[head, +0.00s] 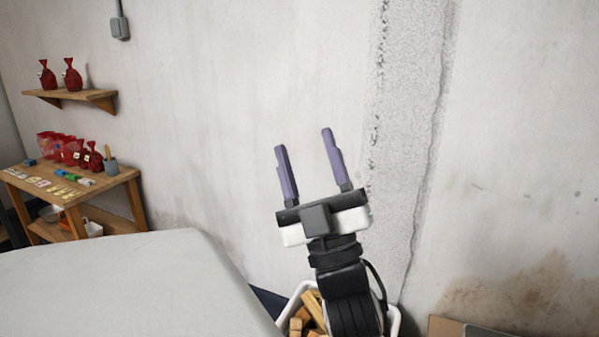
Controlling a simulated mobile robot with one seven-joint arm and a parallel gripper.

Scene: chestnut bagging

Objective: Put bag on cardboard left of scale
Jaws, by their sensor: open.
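My gripper (303,139) is raised in front of the bare wall, fingers pointing up. Its two purple fingers are wide apart with nothing between them. Red tied bags (73,75) stand on the wall shelf at the far left. More red bags (68,150) stand on the wooden table below, well away from my gripper. I cannot tell which bag the task means. A brown, cardboard-like piece (443,327) shows at the bottom edge, right of my arm, mostly cut off. I see no scale.
A large pale surface (120,285) fills the lower left. A white container (290,303) with wood pieces (312,308) is partly hidden behind my arm. The wooden table (128,174) also carries cards, small coloured items and a grey cup (111,165). The wall around my gripper is clear.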

